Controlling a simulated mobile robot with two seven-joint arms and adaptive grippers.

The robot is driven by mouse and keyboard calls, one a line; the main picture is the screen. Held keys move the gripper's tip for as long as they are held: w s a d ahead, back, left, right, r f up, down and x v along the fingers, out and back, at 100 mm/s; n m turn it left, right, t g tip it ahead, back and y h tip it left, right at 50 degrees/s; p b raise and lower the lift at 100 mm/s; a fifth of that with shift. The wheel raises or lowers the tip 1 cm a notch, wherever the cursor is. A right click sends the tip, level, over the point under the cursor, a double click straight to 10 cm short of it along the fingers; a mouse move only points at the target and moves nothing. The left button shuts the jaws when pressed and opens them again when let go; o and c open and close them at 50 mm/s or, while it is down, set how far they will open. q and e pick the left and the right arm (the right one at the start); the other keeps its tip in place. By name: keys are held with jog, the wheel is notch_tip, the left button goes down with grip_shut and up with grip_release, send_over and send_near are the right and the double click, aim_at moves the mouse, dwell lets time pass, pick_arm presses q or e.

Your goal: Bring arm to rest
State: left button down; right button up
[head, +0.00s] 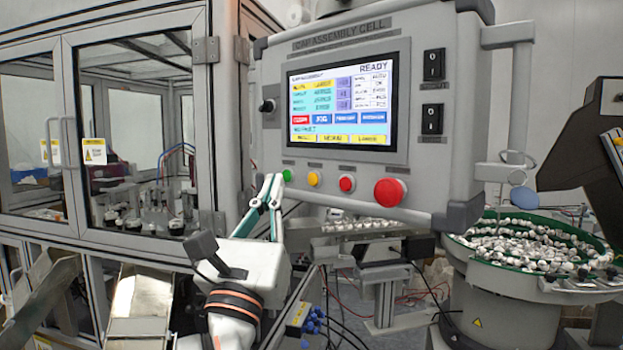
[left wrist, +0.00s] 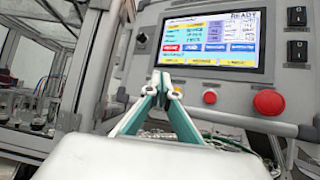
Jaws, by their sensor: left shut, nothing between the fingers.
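My left gripper (head: 272,180) is shut and empty, pointing up just below the lower left part of the control panel (head: 420,182). In the left wrist view its green-and-grey fingers (left wrist: 162,80) meet at the tips in front of the panel's lower edge. In the head view the fingertips are close to the green button (head: 287,175); I cannot tell whether they touch the panel. The screen (head: 340,104) is lit and reads READY. A yellow button (head: 314,179), a red button (head: 347,184) and a large red knob (head: 389,192) sit to the right. My right gripper is not in view.
A glazed machine enclosure (head: 130,130) stands on the left. A feeder bowl (head: 480,285) full of small white caps stands at the right. Metal chutes (head: 140,300) are at the lower left. Cables (head: 430,300) hang below the panel.

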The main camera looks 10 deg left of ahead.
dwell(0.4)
